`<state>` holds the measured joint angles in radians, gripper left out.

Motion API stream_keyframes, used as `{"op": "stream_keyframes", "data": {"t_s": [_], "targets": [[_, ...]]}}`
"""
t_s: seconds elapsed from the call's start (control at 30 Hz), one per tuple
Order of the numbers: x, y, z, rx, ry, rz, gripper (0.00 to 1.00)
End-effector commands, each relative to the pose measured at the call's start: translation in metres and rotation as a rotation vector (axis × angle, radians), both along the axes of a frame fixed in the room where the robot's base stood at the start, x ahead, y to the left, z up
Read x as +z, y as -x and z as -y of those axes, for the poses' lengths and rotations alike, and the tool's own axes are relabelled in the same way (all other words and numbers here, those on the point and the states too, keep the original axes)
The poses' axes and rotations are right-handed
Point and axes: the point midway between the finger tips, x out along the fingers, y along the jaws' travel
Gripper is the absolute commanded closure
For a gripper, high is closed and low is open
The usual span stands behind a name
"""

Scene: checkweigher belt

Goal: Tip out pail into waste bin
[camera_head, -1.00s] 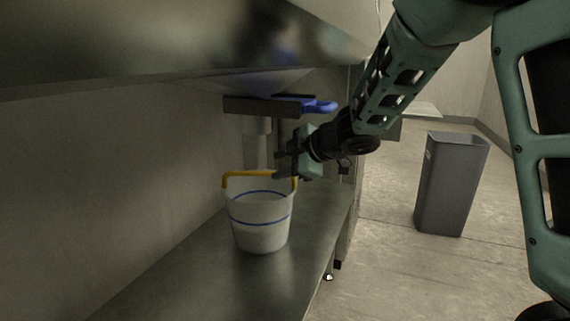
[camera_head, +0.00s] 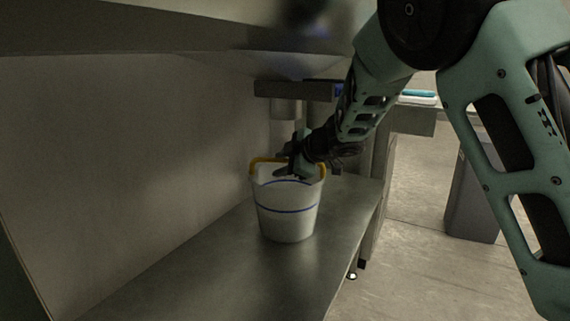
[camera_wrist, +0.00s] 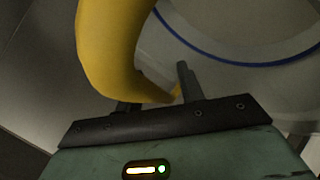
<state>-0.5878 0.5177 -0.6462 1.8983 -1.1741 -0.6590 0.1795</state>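The pail (camera_head: 287,222) is white with blue stripes and stands upright on the metal shelf. My gripper (camera_head: 287,170) is at the pail's top, by the handle, pointing left. In the wrist view the yellow handle (camera_wrist: 112,50) is large and close, and it hides most of one finger. The other finger (camera_wrist: 186,82) shows apart from it, so my gripper looks open around or beside the handle. The pail's wall (camera_wrist: 235,25) lies beyond. The grey waste bin (camera_head: 470,200) stands on the floor at right, partly behind my arm.
The steel shelf (camera_head: 215,270) has bare room in front of the pail. A wall is close on the left. A metal surface hangs low overhead. A dark ledge (camera_head: 290,88) is above and behind the pail. Open floor (camera_head: 410,270) lies right of the shelf.

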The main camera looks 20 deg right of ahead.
Motion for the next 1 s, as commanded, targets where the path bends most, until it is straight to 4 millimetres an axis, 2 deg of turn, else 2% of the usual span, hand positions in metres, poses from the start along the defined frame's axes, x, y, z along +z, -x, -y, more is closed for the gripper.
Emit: {"op": "stream_keyframes", "data": {"t_s": [0.07, 0.2, 1.0], "targets": [[0.0000, 0.0001, 0.0000, 0.000, 0.000, 0.000, 0.62], [0.0000, 0.0003, 0.0000, 0.000, 0.000, 0.000, 1.00], [-0.0003, 0.0006, -0.0014, 0.001, -0.004, -0.001, 1.00]]}}
